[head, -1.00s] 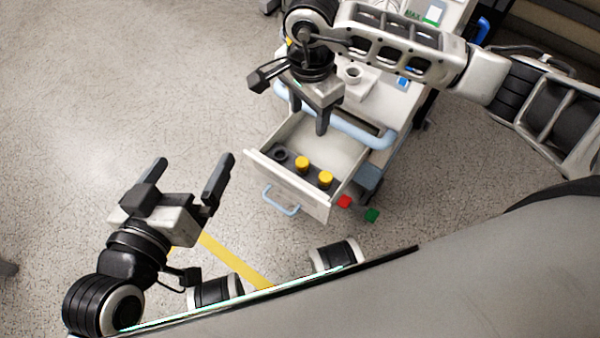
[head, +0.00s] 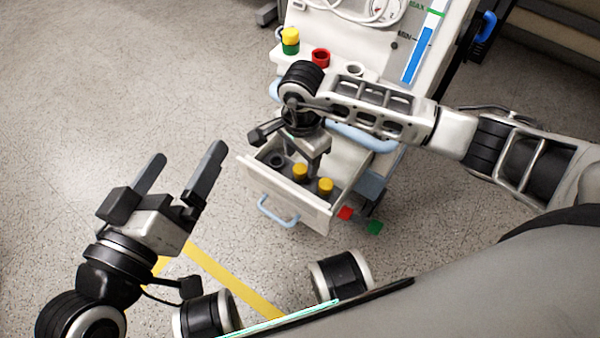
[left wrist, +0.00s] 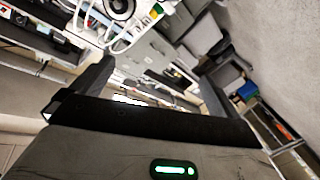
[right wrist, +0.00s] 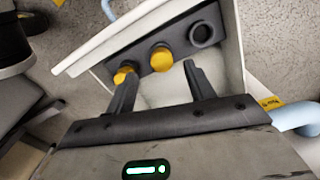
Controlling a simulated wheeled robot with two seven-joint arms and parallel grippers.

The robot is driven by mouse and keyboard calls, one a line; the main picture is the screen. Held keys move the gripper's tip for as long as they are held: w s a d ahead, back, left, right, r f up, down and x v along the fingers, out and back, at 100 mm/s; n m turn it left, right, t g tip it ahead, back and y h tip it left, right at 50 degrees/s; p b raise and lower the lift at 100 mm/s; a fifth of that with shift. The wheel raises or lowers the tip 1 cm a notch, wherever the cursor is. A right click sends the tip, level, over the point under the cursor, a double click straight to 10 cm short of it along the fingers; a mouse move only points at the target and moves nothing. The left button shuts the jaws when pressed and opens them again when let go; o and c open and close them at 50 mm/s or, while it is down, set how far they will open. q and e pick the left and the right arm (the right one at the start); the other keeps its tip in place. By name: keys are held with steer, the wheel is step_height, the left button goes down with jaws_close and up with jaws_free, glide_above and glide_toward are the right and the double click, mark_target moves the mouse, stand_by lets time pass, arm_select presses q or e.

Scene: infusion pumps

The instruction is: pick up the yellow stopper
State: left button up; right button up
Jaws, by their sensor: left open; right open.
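Two yellow stoppers, a middle one (head: 299,171) and an end one (head: 325,186), stand in a dark holder inside the open drawer. In the right wrist view, the middle stopper (right wrist: 161,58) lies ahead of the gap between my fingers. The end stopper (right wrist: 123,75) is beside my left-hand fingertip and partly covered by it. My right gripper (head: 290,150) is open and empty, pointing down over the drawer; it also shows in the right wrist view (right wrist: 160,75). My left gripper (head: 184,162) is open and empty over the floor, away from the cart.
The holder's third socket (right wrist: 203,33) is empty. The drawer front (head: 285,195) has a blue handle (head: 277,212). A yellow-topped green piece (head: 290,40), a red ring (head: 320,57) and a white ring (head: 355,69) are on the cart top. Red (head: 345,213) and green (head: 375,227) squares show beside the drawer.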

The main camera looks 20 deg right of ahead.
mark_target(300, 168)
step_height(300, 168, down, 3)
steer(key=shift+w+a+f+b, duration=0.1)
steer(key=shift+a+f+b, duration=0.1)
steer(key=shift+b, duration=0.25)
jaws_close()
arm_select(q)
steer(key=r, duration=0.1)
steer(key=w+r+m+t, duration=0.1)
steer(key=r+t+h, duration=0.1)
steer(key=shift+w+a+r+m, duration=0.15)
steer(key=shift+w+a+m, duration=0.15)
steer(key=shift+w+m, duration=0.1)
